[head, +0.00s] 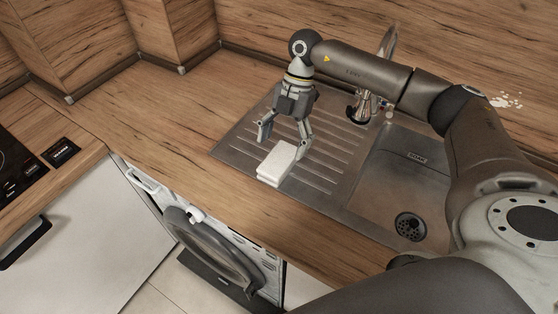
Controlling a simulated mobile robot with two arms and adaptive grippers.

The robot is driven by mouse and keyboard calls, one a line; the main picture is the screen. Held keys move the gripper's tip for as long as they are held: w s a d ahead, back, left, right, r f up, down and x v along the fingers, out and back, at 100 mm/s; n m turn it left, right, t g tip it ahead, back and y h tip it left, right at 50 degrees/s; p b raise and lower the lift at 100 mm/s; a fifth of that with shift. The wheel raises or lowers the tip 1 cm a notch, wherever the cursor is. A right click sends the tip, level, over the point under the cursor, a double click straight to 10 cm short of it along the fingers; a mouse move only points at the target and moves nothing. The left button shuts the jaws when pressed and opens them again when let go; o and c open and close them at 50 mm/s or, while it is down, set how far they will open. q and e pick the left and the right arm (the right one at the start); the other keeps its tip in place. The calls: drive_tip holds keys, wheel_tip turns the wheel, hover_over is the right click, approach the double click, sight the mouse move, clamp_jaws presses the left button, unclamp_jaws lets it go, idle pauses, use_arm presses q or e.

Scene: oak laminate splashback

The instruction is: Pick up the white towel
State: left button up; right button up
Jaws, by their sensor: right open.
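The white towel (277,163) is a small folded block. It lies on the ribbed drainboard of the steel sink (233,147), close to its front edge. My right gripper (282,148) is open and points down over the towel's far side. One finger is to the left of the towel and the other is at its right, close to its edge. I cannot tell whether the right finger touches it. My left gripper is not in view.
The faucet (365,104) stands behind the sink, near my right forearm. The basin with its drain (410,226) is to the right. A washing machine (215,245) is below the counter. A hob (14,160) is at the far left. The wooden counter (160,120) left of the sink is clear.

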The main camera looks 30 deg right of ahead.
sight(278, 158)
drive_tip(key=p+x, duration=0.2)
drive_tip(key=x, duration=0.2)
drive_tip(key=shift+f, duration=0.15)
drive_tip(key=shift+a+f, duration=0.15)
drive_tip(key=shift+f, duration=0.4)
drive_tip(key=c, duration=1.2)
drive_tip(key=shift+r, duration=0.15)
drive_tip(key=shift+r+b, duration=0.45)
drive_tip(key=shift+r, duration=0.1)
drive_tip(key=s+d+r+b, duration=0.1)
drive_tip(key=s+r, duration=0.3)
drive_tip(key=s+d+r+b, duration=0.1)
drive_tip(key=s+r+b, duration=0.1)
drive_tip(key=s, duration=0.3)
drive_tip(key=s+d+r+b, duration=0.1)
drive_tip(key=s+r, duration=0.3)
drive_tip(key=r, duration=0.1)
drive_tip(key=shift+s+d+r+b, duration=0.3)
drive_tip(key=shift+d+r+b, duration=0.05)
drive_tip(key=shift+d+b, duration=0.05)
